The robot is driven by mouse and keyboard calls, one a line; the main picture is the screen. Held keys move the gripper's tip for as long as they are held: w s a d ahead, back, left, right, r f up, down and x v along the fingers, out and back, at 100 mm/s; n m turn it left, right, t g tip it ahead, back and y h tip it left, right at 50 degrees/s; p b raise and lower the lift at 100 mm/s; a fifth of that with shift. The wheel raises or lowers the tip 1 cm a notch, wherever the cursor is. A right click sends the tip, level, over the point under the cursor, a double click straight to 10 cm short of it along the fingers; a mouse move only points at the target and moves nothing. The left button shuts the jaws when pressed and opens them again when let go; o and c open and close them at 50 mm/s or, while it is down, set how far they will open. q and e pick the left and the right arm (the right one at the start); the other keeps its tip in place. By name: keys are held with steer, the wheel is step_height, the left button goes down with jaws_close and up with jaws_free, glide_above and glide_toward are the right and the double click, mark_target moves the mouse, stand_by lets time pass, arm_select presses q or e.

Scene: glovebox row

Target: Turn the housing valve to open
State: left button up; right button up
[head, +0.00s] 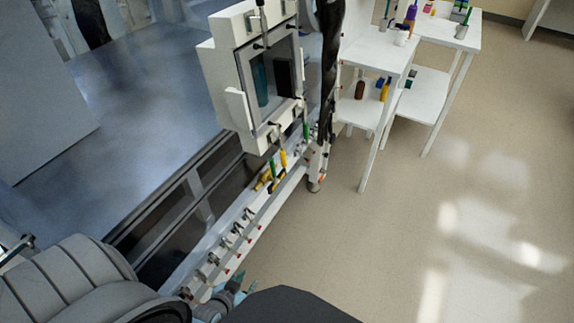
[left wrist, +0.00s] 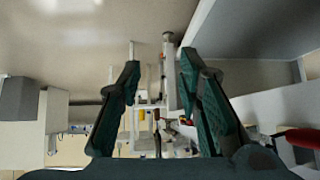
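A white housing (head: 232,85) with a dark window stands at the upper middle of the head view. Green and yellow handles hang below it, and a yellow valve-like fitting (head: 265,180) sits at the far end of a pale rail (head: 228,262). Small grey fittings (head: 225,241) line this rail. I cannot tell which of these is the housing valve. My left gripper (head: 246,283) is low in the head view, beside the near end of the rail. In the left wrist view its two teal fingers (left wrist: 160,62) are spread with nothing between them. My right gripper is not in view.
White tables (head: 378,50) with bottles and small items stand at the upper right. Open beige floor (head: 410,230) fills the right side. In the left wrist view a red part (left wrist: 302,137) lies at the right edge, near a pale surface (left wrist: 278,106).

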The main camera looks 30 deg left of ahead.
arm_select(q)
steer(key=w+a+r+t, duration=0.2)
steer(key=w+r+t, duration=0.2)
steer(key=w+r, duration=0.5)
steer(key=n+t+y, duration=0.3)
steer(key=t, duration=0.1)
glide_toward(272, 167)
steer(key=b+x, duration=0.4)
steer(key=x, duration=0.6)
steer(key=shift+a, duration=0.1)
steer(key=shift+w+a+r, duration=0.1)
steer(key=shift+w+r, duration=0.1)
steer(key=shift+w, duration=0.15)
jaws_close()
